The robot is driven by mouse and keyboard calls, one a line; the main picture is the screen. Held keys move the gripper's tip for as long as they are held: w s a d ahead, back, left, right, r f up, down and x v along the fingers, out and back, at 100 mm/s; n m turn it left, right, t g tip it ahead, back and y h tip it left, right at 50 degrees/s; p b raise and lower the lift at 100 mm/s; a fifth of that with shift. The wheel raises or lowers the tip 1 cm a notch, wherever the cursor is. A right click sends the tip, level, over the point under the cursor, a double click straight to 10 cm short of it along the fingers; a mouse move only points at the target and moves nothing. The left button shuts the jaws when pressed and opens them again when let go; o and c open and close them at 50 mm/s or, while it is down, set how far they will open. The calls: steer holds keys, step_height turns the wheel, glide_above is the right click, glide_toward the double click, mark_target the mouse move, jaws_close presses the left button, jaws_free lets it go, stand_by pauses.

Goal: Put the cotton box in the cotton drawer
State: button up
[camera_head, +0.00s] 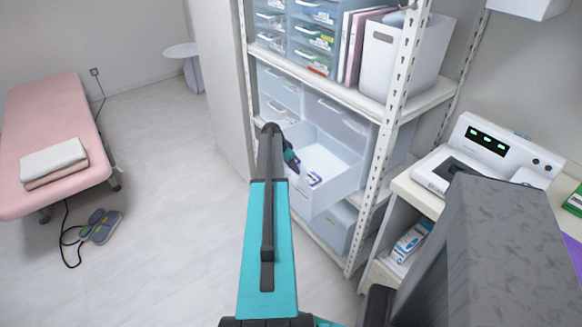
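An open pale drawer (338,188) is pulled out of the white metal shelf unit, below the middle shelf. I cannot read a label on it. A small white box with purple markings (313,179) shows inside the drawer, near its front; it may be the cotton box, but its print is too small to read. My gripper (296,166) is at the drawer's left side, at the end of my dark arm, just up and left of the small box. The arm partly hides the fingers, and I cannot tell whether they are open or touching the box.
Closed drawers (280,88) flank the open one. The upper shelf holds small filled drawers (314,35), folders and a white bin (402,58). A counter with a white device (494,145) stands at right.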

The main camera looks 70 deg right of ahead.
steer(key=shift+f, duration=0.1)
steer(key=o, duration=1.1)
steer(key=shift+o, duration=0.2)
steer(key=shift+r, duration=0.2)
steer(key=shift+b+v, duration=1.2)
steer(key=shift+v, duration=4.75)
steer(key=shift+a, duration=0.1)
